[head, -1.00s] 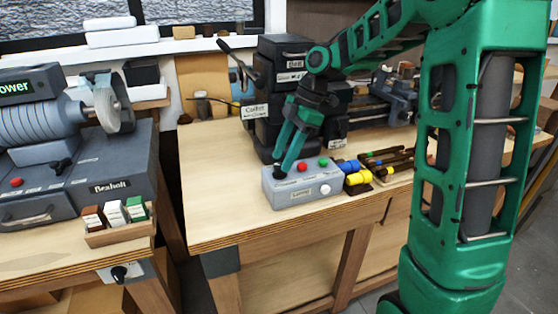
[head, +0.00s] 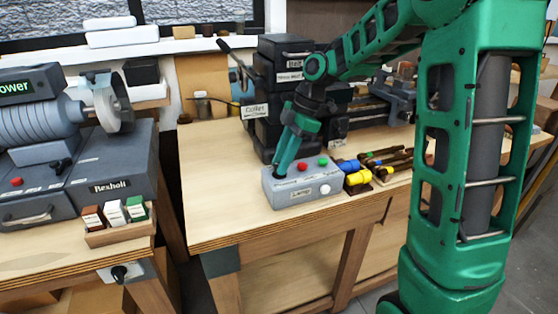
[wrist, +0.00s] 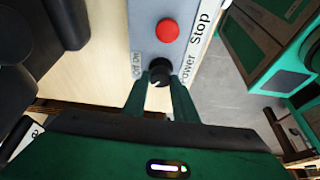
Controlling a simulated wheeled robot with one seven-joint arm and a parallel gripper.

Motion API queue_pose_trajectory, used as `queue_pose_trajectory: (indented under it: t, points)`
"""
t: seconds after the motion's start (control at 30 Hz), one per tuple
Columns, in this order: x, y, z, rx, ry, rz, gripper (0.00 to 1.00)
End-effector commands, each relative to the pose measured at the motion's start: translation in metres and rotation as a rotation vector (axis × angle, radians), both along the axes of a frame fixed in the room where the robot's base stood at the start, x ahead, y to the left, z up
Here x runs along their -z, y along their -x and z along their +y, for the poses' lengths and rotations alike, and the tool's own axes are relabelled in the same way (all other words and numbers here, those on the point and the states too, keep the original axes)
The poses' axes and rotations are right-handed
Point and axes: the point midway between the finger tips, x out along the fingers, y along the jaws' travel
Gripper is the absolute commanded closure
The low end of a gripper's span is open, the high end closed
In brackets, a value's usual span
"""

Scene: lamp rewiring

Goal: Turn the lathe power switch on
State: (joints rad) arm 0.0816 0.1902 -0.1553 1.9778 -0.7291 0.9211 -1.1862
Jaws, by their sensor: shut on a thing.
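The grey control box (head: 305,192) sits near the front edge of the wooden bench, with a red, a green and a white button. In the wrist view its black power knob (wrist: 160,71) stands beside the red button (wrist: 168,31), near printed words "Power", "Stop" and "Off On". My gripper (head: 281,172) reaches down to the left end of the box. In the wrist view its green fingers (wrist: 160,82) are shut on the knob, one on each side. The knob's exact setting is hard to read, and in the head view the fingers hide most of it.
Yellow and blue cylinders (head: 355,176) and dark-handled tools (head: 392,160) lie right of the box. Stacked dark drawers (head: 283,100) stand behind it, with a lathe-like machine (head: 395,98) farther right. The bench top (head: 222,190) left of the box is bare.

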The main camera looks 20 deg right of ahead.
Motion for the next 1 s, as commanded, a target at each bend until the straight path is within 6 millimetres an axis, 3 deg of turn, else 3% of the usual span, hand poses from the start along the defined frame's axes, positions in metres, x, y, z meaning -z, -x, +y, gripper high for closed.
queue_pose_trajectory:
  t: [0.37,1.0]
  points:
    - [-0.0023,-0.0001,-0.0003,0.223,-0.001,-0.010,0.97]
    - [-0.0027,0.0032,0.0013,0.830,-0.001,-0.011,0.97]
